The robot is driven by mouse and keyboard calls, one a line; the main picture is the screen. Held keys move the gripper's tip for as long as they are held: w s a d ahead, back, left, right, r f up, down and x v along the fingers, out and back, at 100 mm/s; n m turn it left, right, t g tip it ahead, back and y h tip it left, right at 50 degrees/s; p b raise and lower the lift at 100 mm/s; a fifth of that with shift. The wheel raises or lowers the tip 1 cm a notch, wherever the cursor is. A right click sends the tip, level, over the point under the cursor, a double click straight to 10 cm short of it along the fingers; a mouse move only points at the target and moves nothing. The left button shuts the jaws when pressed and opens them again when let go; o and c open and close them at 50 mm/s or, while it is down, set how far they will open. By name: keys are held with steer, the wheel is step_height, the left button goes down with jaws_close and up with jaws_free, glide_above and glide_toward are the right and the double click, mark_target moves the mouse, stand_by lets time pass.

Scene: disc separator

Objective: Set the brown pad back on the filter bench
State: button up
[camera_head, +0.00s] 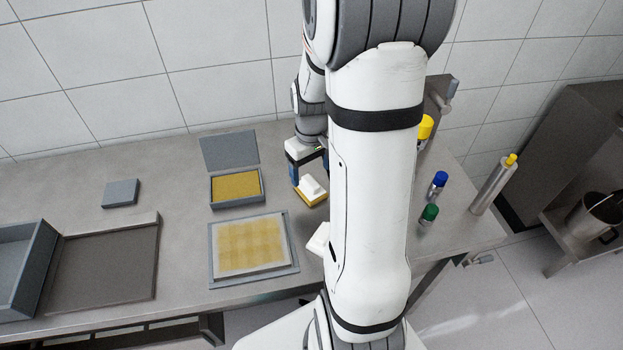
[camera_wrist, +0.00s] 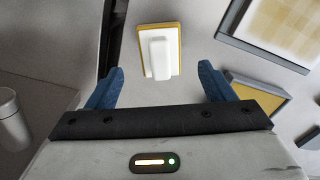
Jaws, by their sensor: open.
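The brown pad (camera_head: 313,200) is a small yellow-brown slab with a white block handle on top. It appears to lie flat on the steel filter bench (camera_head: 180,170), right of the yellow-filled tray. In the wrist view the pad (camera_wrist: 174,66) is ahead of the fingertips, its handle pointing back between them. My gripper (camera_head: 309,172) is open, its blue fingers just behind the pad in the head view. In the wrist view my gripper (camera_wrist: 161,72) has its fingers apart on either side of the handle's line, with nothing between them. My arm hides part of the bench.
A grey tray with yellow filling (camera_head: 213,196) and a framed yellowish sheet (camera_head: 212,262) lie left of the pad. Blue-capped (camera_head: 437,185) and green-capped (camera_head: 428,214) bottles and a steel cylinder (camera_head: 492,187) stand right. A white block (camera_head: 319,239) is partly hidden by my arm.

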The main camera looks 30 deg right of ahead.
mark_target(311, 182)
step_height(311, 182, up, 6)
steer(key=s+a+r+t, duration=0.1)
steer(key=s+a+r, duration=0.3)
steer(key=s+a, duration=0.2)
steer(key=s+a+r+m+t, duration=0.1)
steer(key=s+a+r, duration=0.3)
steer(key=s+a, duration=0.2)
steer(key=shift+t, duration=0.3)
steer(key=shift+s+f, duration=0.1)
